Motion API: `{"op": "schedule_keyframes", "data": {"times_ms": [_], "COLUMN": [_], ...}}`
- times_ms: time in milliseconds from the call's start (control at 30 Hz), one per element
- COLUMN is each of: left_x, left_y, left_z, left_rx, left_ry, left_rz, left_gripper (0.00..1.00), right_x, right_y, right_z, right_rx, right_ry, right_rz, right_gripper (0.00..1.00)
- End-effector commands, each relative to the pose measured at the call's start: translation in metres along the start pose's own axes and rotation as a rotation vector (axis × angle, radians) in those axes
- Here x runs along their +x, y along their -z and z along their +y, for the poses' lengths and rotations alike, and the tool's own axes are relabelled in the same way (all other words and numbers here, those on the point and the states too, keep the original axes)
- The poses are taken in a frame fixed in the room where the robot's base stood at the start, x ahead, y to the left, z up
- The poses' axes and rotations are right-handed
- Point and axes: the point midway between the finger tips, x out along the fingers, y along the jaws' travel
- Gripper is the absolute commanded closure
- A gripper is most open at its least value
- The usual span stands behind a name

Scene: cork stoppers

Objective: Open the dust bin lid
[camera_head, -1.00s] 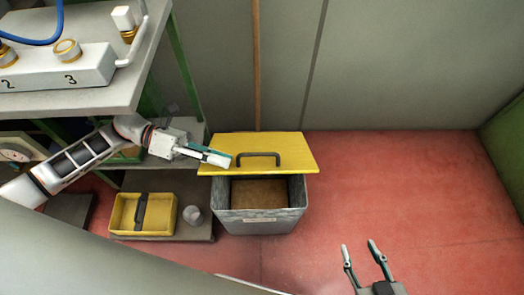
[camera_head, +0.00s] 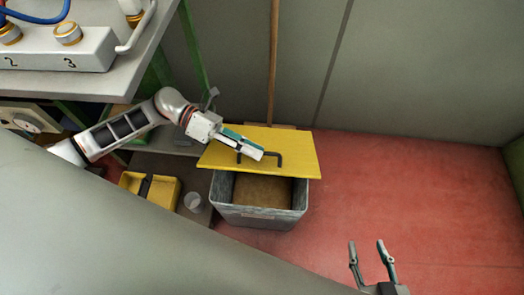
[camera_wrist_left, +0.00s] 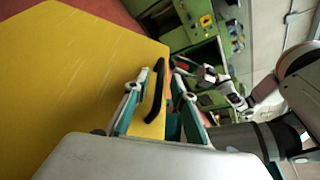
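The yellow dust bin lid (camera_head: 295,150) lies across the back part of the grey bin (camera_head: 255,216), leaving the front of the opening uncovered with brown inside. Its dark handle (camera_head: 279,161) is partly hidden behind my left gripper (camera_head: 254,149). In the left wrist view the lid (camera_wrist_left: 80,70) fills the left side, and the handle (camera_wrist_left: 157,90) shows between the spread fingers of my left gripper (camera_wrist_left: 161,82), closer to the left finger. I cannot tell whether they touch. My right gripper (camera_head: 370,248) is open and empty above the red floor, right of the bin.
A yellow tray (camera_head: 150,190) and a small grey cup (camera_head: 193,202) stand left of the bin. A grey table (camera_head: 130,80) with a numbered box (camera_head: 55,55) is at upper left. A wooden pole (camera_head: 272,70) stands behind the lid. The red floor (camera_head: 420,195) at right is clear.

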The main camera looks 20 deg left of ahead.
Motion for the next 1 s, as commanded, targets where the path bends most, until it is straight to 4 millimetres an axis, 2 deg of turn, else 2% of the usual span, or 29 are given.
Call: {"op": "schedule_keyframes", "data": {"times_ms": [200, 533, 567, 633, 667, 1000], "left_x": [0.024, 0.028, 0.028, 0.028, 0.028, 0.027], "left_y": [-0.001, 0.0, 0.0, 0.0, 0.0, -0.004], "left_z": [0.0, 0.0, 0.0, 0.0, 0.0, 0.002], "left_rx": [0.001, 0.0, 0.0, 0.0, 0.0, -0.01], "left_ry": [0.001, -0.001, -0.001, -0.001, -0.001, 0.004], "left_rz": [-0.002, 0.0, 0.0, 0.0, 0.0, -0.001], "left_gripper": [0.75, 0.75, 0.78, 0.96, 1.0, 1.0], "right_x": [-0.001, 0.0, 0.0, 0.001, 0.001, 0.001], "right_y": [-0.004, -0.003, -0.003, -0.002, -0.002, 0.0], "right_z": [-0.001, 0.0, 0.001, 0.001, 0.001, 0.002], "right_rx": [0.0, -0.001, -0.001, -0.002, -0.002, -0.001], "right_ry": [0.001, -0.001, -0.001, -0.002, -0.002, -0.003], "right_rz": [-0.008, -0.006, -0.006, -0.004, -0.003, 0.001], "right_gripper": [0.6, 0.6, 0.6, 0.6, 0.6, 0.6]}}
